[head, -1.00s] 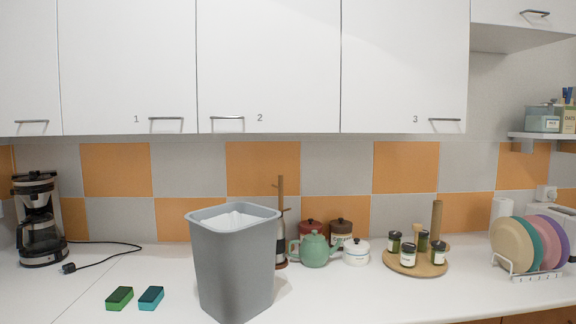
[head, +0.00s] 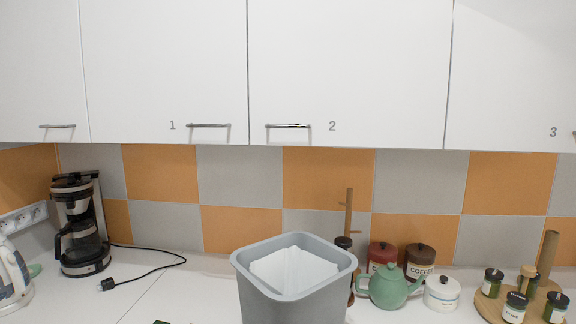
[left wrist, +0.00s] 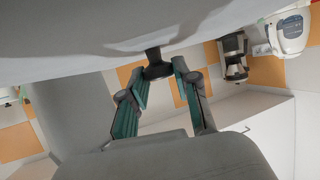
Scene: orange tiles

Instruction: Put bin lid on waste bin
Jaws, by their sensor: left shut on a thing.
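The grey waste bin (head: 290,300) stands at the bottom centre of the head view, in front of the counter's back items. Its top is open, with a white liner (head: 294,270) inside; its lower part is cut off. In the left wrist view, my left gripper (left wrist: 157,68) is shut on the dark knob (left wrist: 156,66) of what looks like the grey bin lid (left wrist: 150,25). The lid fills the top of that view and its far edge is cut off. Neither the lid nor a gripper shows in the head view, so their distance from the bin cannot be told.
A coffee maker (head: 80,225) and a white kettle (head: 12,275) stand at the left of the counter. A green teapot (head: 388,286), canisters (head: 420,262) and a round board of jars (head: 490,308) stand right of the bin. White cabinets (head: 345,70) hang above.

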